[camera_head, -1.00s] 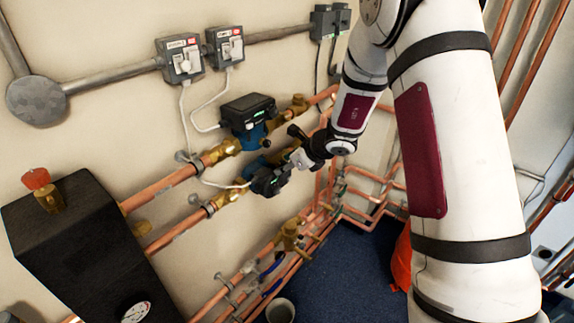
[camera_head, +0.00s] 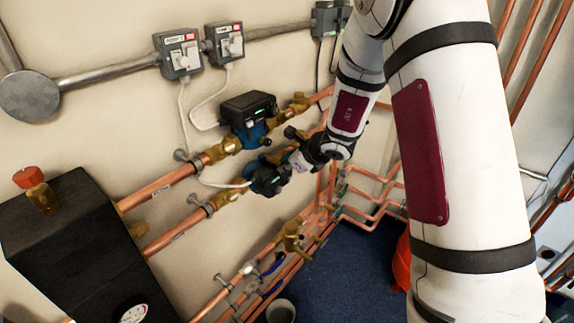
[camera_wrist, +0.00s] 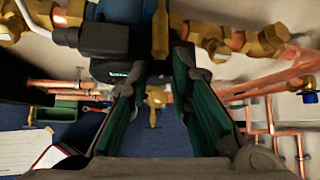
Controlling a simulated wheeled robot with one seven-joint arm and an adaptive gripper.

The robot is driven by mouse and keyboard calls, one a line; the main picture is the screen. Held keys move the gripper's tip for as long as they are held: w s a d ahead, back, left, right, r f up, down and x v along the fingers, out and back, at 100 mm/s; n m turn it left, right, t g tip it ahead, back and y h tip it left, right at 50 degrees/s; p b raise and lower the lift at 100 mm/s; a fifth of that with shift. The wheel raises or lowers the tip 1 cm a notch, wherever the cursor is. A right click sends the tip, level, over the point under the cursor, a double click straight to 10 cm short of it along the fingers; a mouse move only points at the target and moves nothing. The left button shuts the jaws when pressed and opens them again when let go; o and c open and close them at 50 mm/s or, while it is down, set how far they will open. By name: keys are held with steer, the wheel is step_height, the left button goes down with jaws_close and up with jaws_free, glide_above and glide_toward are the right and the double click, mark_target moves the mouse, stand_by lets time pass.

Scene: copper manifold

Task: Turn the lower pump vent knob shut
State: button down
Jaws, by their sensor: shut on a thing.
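The lower pump (camera_head: 268,180) is a dark, boxy unit with a green light, set in the lower copper pipe line. My gripper (camera_head: 298,160) is at its right side in the head view. In the wrist view the pump's dark housing (camera_wrist: 122,68) lies beyond the left finger. A slim upright brass piece, which looks like the vent knob (camera_wrist: 160,32), stands between the fingertips of my gripper (camera_wrist: 158,62). The green-padded fingers are closed in on it; the exact contact is partly hidden. In the head view the knob is hidden by my gripper.
The upper pump (camera_head: 248,112) sits close above, with its brass valve (camera_head: 298,102) nearby. Copper pipes (camera_head: 180,232) run along the wall on both sides. A black box with a red-capped valve (camera_head: 38,192) stands at left. A bucket (camera_head: 280,311) is on the blue floor.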

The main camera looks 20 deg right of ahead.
stand_by(0.3)
steer(key=c, duration=1.4)
jaws_free()
steer(key=shift+c, duration=0.2)
steer(key=v, duration=1.2)
steer(key=shift+a, duration=0.1)
